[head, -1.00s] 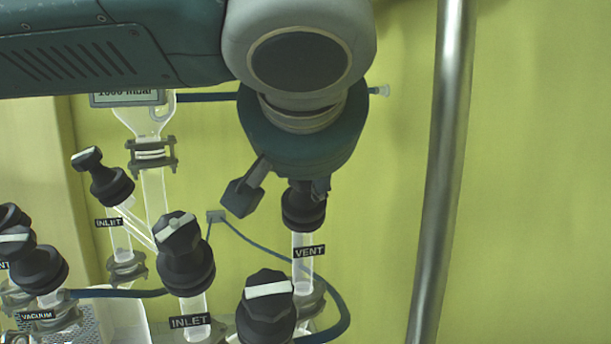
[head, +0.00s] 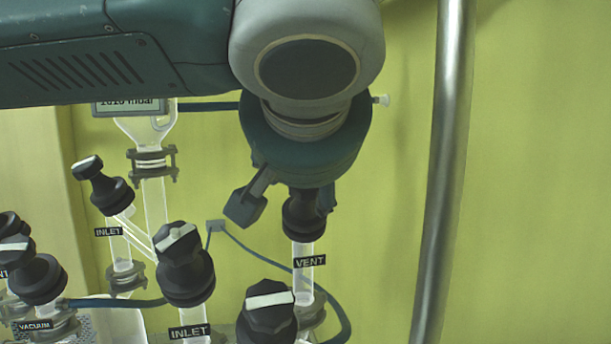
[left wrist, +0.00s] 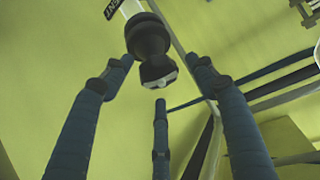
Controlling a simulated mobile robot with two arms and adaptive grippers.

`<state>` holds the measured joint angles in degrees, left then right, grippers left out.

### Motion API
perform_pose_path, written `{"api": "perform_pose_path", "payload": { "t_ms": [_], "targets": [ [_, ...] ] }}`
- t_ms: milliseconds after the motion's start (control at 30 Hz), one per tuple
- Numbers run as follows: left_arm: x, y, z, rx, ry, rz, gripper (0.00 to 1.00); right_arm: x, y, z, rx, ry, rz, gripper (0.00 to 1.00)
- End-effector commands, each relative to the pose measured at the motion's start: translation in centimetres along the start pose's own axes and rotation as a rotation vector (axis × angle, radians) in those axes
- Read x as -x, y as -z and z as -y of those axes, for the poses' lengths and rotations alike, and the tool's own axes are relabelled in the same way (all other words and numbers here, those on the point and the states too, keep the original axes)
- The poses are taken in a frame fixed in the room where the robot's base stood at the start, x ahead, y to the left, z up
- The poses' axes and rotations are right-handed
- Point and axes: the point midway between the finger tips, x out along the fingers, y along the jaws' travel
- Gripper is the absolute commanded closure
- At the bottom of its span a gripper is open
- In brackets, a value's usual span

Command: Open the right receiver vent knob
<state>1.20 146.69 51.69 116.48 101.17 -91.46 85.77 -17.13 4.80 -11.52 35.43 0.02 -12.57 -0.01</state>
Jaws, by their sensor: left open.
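The vent knob (head: 303,222) is black and stands on a clear glass stem labelled VENT, right of centre in the head view. Its top is hidden behind my left gripper (head: 287,204), which hangs directly above it with one finger splayed to the left and another at the right. In the left wrist view, a black knob (left wrist: 148,38) with a white mark on its cap sits between the upper two fingers of my left gripper (left wrist: 160,76). The three fingers are spread and appear apart from the knob. My right gripper is out of view.
Other black knobs stand close by: a front knob (head: 267,310) with a white bar, an INLET knob (head: 185,270) and a rear INLET knob (head: 108,190). A vertical metal pole (head: 444,170) stands at the right. A blue hose (head: 265,252) runs behind the vent stem.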

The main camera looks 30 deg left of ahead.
Motion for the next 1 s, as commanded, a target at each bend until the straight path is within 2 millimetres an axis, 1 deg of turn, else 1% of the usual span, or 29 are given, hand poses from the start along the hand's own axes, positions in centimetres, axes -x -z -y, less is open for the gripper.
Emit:
{"api": "perform_pose_path", "payload": {
  "t_ms": [67, 300, 500, 700, 900, 1000],
  "targets": [
    [0.8, 0.0, -0.1, 0.001, -0.002, 0.000, 0.43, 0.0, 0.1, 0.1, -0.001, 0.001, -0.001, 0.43],
    [5.0, 0.0, 0.0, 0.002, -0.004, 0.000, 0.43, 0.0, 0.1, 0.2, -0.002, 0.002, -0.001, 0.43],
    [6.8, 0.1, 0.0, 0.002, -0.002, -0.002, 0.43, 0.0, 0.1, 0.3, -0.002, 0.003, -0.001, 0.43],
    [7.3, 0.1, 0.1, 0.003, -0.001, -0.002, 0.43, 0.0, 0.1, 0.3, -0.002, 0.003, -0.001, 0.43],
    [7.3, 0.1, 0.1, 0.002, -0.001, -0.002, 0.43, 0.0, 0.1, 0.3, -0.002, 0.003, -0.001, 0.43],
    [7.1, -0.1, 0.5, -0.003, 0.000, 0.005, 0.43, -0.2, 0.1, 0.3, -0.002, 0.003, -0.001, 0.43]
  ]
}}
